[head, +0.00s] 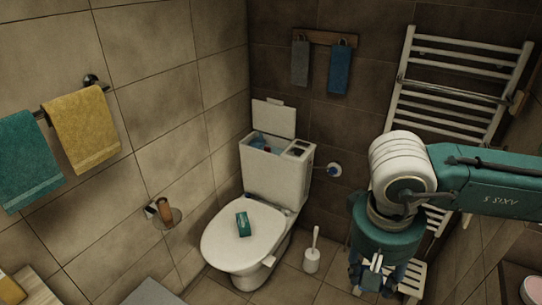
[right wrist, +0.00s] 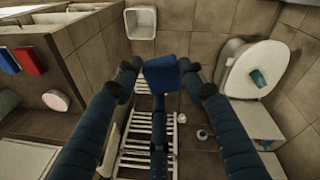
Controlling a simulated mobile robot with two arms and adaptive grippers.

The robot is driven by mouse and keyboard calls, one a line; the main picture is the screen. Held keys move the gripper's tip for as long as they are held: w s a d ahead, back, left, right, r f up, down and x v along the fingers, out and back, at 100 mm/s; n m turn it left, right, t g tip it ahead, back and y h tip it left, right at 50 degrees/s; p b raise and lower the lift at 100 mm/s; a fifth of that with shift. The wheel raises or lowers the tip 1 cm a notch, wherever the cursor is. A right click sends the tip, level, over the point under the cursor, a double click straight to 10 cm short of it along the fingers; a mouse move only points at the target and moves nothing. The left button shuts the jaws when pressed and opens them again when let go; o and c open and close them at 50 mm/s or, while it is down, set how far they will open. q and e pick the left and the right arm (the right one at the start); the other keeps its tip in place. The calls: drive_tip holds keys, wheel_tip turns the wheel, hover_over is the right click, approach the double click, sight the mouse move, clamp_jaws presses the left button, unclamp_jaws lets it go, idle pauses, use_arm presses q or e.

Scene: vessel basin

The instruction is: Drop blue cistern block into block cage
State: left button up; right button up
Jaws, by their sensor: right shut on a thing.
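My right gripper (head: 373,278) hangs at the lower right of the head view, in front of the towel radiator and away from the toilet. In the right wrist view the fingers of my right gripper (right wrist: 160,80) are shut on the blue block (right wrist: 160,73), which sits between the fingertips. The open cistern (head: 268,172) stands behind the toilet bowl, with something blue inside its left part. A small square dark opening (head: 297,152) is at its top right; whether this is the block cage I cannot tell. My left gripper is not in view.
A green box (head: 243,224) lies on the closed toilet lid (head: 235,245). The cistern lid (head: 273,118) stands upright behind the cistern. A toilet brush (head: 312,255) stands on the floor right of the toilet. The white radiator (head: 455,85) is on the back wall.

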drive_tip(key=s+f, duration=0.2)
drive_tip(key=f, duration=0.1)
drive_tip(key=s+f+b, duration=0.1)
drive_tip(key=f, duration=0.1)
drive_tip(key=shift+f, duration=0.1)
idle(0.4)
